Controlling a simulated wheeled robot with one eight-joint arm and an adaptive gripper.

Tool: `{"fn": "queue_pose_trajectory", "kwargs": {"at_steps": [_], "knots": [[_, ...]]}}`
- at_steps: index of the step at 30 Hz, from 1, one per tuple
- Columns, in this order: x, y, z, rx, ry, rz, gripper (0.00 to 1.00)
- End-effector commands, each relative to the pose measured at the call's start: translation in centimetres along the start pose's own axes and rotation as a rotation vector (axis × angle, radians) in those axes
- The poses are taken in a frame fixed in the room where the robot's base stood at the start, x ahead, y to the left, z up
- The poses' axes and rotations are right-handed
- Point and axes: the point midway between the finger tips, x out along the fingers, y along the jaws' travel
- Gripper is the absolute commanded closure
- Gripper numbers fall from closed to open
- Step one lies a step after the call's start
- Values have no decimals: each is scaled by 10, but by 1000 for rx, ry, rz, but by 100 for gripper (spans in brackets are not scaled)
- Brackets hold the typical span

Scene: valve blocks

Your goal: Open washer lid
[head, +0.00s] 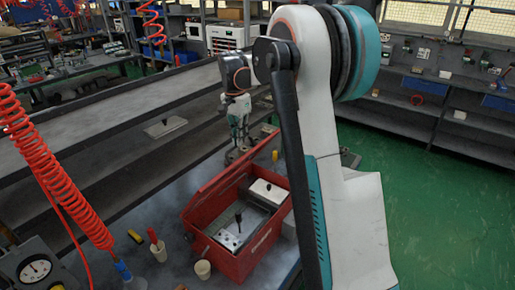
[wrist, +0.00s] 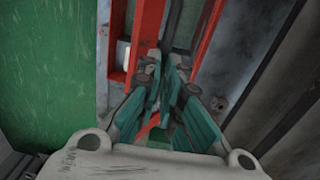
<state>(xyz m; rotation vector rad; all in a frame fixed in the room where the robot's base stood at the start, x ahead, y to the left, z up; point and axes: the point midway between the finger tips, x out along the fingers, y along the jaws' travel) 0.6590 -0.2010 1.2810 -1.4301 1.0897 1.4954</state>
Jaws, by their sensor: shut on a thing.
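The washer is a red box (head: 228,260) on the workbench, with its top open to view and metal parts inside. Its red lid (head: 218,181) stands raised along the box's back-left side, seen nearly edge-on. My gripper (head: 237,150) is at the lid's upper edge, at the far end of the box. In the wrist view my gripper (wrist: 167,68) has its teal fingers close together, shut on the lid edge between red rails (wrist: 150,25). The exact contact is hidden by the fingers.
A white cup (head: 202,269), a red-handled tool (head: 157,245) and a pressure gauge (head: 36,270) are left of the box. A red coiled hose (head: 50,175) hangs at the left. Shelves (head: 430,110) line the right wall, with clear green floor (head: 440,220) before them.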

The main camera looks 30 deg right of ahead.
Motion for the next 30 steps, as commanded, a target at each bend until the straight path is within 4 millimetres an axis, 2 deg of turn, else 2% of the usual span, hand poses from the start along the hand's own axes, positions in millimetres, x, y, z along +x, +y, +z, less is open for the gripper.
{"fn": "queue_pose_trajectory", "kwargs": {"at_steps": [1, 6, 12, 21, 30], "knots": [[0, -23, 4, -11, -1, -16, 100], [-12, -67, 5, -11, -1, -16, 100], [-16, -111, 5, -12, -1, -16, 100], [-14, -154, 6, -13, -4, -11, 100], [-10, -173, 7, -12, -7, -5, 100]]}}
